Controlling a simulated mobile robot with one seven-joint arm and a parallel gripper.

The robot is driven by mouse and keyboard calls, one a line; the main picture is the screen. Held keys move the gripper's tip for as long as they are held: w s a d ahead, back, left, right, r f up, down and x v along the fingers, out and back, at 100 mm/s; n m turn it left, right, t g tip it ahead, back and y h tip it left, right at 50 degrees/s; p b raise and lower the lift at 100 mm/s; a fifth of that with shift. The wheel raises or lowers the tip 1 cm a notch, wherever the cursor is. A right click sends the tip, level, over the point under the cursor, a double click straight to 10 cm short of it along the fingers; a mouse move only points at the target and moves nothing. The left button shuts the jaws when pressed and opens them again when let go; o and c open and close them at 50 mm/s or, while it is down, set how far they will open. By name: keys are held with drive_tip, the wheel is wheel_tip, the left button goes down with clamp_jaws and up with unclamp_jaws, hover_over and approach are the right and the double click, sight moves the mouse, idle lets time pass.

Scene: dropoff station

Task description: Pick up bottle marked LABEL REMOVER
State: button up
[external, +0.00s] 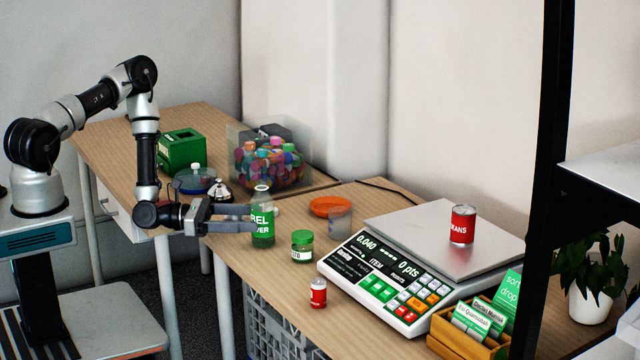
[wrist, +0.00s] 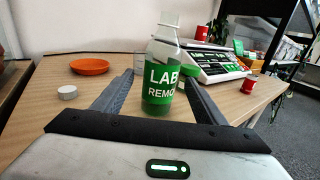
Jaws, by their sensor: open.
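The LABEL REMOVER bottle (external: 262,222) is clear with a green label and stands upright on the near table, close to its left end. In the wrist view the bottle (wrist: 161,80) rises between my two fingers, with its white lettering partly readable. My gripper (external: 250,217) is open and level, reaching in from the left with its fingers around the bottle. In the wrist view my gripper (wrist: 160,95) shows a finger on each side, with a gap at least on the left. Whether the right finger touches the bottle I cannot tell.
A green-lidded jar (external: 302,246) stands close to the right of the bottle. An orange dish (external: 330,206) and a clear cup (external: 340,222) lie behind. A scale (external: 385,285) carries a red can (external: 462,224). A small red can (external: 318,293) is near the front edge.

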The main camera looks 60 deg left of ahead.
sight(273, 218)
drive_tip(key=b+x, duration=0.1)
drive_tip(key=x, duration=0.6)
drive_tip(key=shift+w+d, duration=0.2)
drive_tip(key=shift+w, duration=0.1)
drive_tip(key=c, duration=1.3)
drive_tip(key=shift+r, duration=0.1)
